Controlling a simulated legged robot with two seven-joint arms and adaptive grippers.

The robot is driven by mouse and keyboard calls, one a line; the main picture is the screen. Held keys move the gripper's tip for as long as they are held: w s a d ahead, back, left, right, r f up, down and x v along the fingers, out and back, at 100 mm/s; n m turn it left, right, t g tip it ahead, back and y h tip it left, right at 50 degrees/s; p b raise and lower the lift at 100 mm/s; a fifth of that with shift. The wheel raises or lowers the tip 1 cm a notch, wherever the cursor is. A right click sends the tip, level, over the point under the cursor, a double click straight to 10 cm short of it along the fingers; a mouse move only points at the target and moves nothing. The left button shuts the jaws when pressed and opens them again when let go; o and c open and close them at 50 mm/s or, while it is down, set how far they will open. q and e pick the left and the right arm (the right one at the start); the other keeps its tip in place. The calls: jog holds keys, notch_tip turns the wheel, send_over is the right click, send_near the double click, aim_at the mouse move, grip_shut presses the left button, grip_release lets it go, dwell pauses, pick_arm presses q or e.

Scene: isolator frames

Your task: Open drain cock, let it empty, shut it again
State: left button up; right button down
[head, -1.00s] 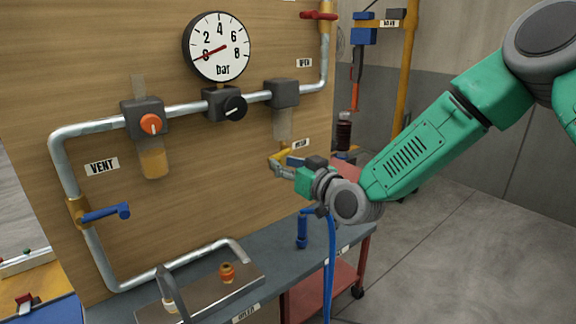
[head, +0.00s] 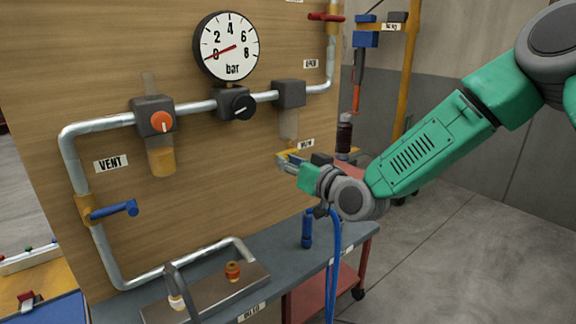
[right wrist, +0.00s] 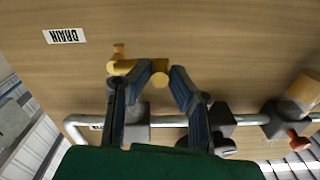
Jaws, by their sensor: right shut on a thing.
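The brass drain cock (head: 288,153) sits low on the wooden panel, beside a small DRAIN label (right wrist: 64,36) that is upside down in the right wrist view. I cannot make out the liquid level in that bowl. My right gripper (head: 287,161) reaches in from the right and is shut on the cock's brass part. In the right wrist view the brass (right wrist: 160,74) shows between the two fingertips (right wrist: 161,78). The fingers hide part of the cock. My left gripper is not in view.
A gauge (head: 226,46) reads near 0 bar. An orange-knob unit (head: 155,117) has an amber-filled bowl. A blue lever (head: 115,209) stands by VENT, and a red handle (head: 326,17) is at the top. A metal tray (head: 210,295) and blue hose (head: 333,250) are below.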

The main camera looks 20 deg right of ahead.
jog(key=shift+r, duration=0.1)
jog(key=c, duration=1.5)
grip_release()
jog(key=v, duration=1.2)
jog(key=shift+w+d, duration=0.1)
